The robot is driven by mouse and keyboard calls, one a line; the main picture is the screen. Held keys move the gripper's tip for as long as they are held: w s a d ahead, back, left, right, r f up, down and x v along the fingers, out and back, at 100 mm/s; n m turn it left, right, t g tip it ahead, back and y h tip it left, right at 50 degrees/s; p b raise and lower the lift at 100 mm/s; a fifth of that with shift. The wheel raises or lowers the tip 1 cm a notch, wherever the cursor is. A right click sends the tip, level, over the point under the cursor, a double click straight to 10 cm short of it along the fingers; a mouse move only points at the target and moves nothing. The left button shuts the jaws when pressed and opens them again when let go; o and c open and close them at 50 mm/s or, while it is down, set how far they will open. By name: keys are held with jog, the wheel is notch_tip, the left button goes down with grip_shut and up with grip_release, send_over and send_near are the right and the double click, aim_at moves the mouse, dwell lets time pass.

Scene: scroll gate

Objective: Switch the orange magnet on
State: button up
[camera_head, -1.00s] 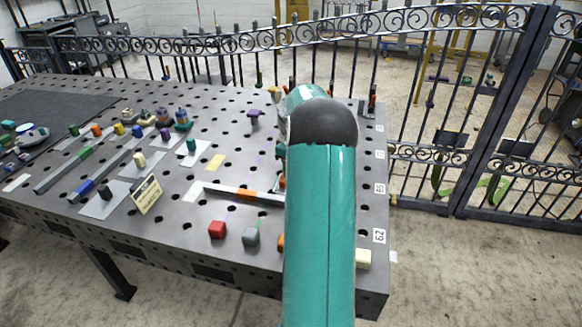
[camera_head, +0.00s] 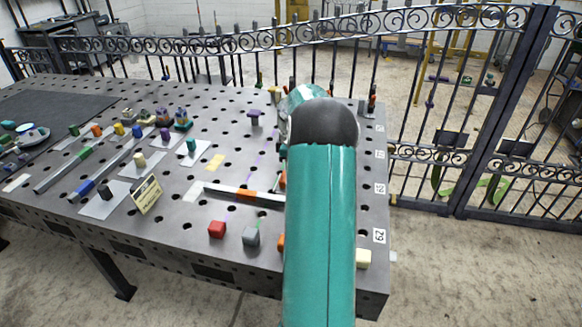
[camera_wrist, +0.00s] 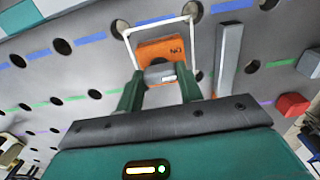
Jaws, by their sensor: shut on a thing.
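The orange magnet (camera_wrist: 158,48) is a block with lettering on its top, inside a white square outline on the table, in the wrist view. A grey knob (camera_wrist: 159,74) with a pale mark sits at its near side. My gripper (camera_wrist: 161,88) has its two green fingers on either side of this knob and is shut on it. The fingertips are close to the magnet's near edge. In the head view my arm hides the gripper, and I cannot tell which orange piece there is the magnet.
A grey bar (camera_wrist: 229,60) lies right of the magnet, and a red block (camera_wrist: 292,105) is farther right. In the head view, the perforated table (camera_head: 180,245) holds several small blocks and a sign (camera_head: 146,194). An iron gate (camera_head: 435,110) stands behind.

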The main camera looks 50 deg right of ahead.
jog(key=o, duration=1)
notch_tip(320, 180, up, 14)
jog(key=shift+f, duration=0.1)
